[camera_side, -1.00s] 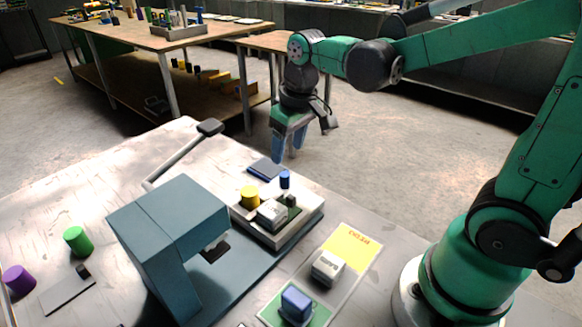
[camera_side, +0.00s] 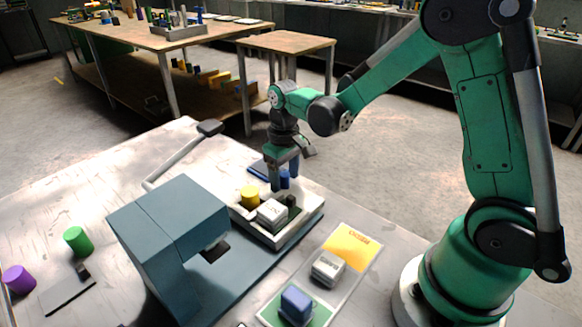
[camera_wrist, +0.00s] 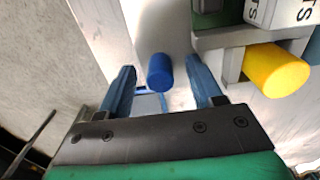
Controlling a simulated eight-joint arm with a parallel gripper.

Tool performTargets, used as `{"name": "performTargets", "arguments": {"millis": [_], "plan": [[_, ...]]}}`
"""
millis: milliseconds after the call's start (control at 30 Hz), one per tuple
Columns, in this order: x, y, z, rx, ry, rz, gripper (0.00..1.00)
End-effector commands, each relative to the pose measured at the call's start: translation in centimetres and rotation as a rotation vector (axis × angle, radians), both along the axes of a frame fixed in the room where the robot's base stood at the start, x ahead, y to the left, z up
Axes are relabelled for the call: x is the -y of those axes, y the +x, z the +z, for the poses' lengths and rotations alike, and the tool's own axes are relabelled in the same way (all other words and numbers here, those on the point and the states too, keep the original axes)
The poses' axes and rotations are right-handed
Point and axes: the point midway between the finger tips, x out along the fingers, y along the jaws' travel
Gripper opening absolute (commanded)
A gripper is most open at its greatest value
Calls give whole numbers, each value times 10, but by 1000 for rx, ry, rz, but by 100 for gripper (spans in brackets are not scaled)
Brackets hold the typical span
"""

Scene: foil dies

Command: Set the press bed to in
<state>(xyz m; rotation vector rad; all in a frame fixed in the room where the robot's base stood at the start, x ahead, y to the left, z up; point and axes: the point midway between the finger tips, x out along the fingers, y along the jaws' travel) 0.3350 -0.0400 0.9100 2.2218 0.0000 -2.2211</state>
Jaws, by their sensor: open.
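The teal press (camera_side: 170,225) stands on the table with its lever (camera_side: 180,158) raised at the back. Its pale bed (camera_side: 290,238) lies out to the right of the press head, clear of it. The bed carries a white lettered block (camera_side: 271,212), a yellow cylinder (camera_side: 250,196) and a small dark green piece. My gripper (camera_side: 284,181) is open and pointing down over the peg. In the wrist view the peg shows between my two blue fingers, with gaps on both sides.
A card (camera_side: 352,245) with yellow and green ends holds a pale block (camera_side: 328,268) and a blue block (camera_side: 296,304). Green (camera_side: 78,240) and purple (camera_side: 18,280) cylinders stand at left.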

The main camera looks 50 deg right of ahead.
Motion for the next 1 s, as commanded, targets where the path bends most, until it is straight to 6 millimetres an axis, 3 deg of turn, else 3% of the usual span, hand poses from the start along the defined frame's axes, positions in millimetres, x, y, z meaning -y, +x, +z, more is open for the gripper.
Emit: {"name": "performTargets", "arguments": {"millis": [167, 367, 400, 1000], "plan": [[0, 0, 0, 0, 0, 0, 59], [0, 0, 0, 0, 0, 0, 2], [0, 0, 0, 0, 0, 0, 0], [0, 0, 1, 0, 0, 0, 0]]}}
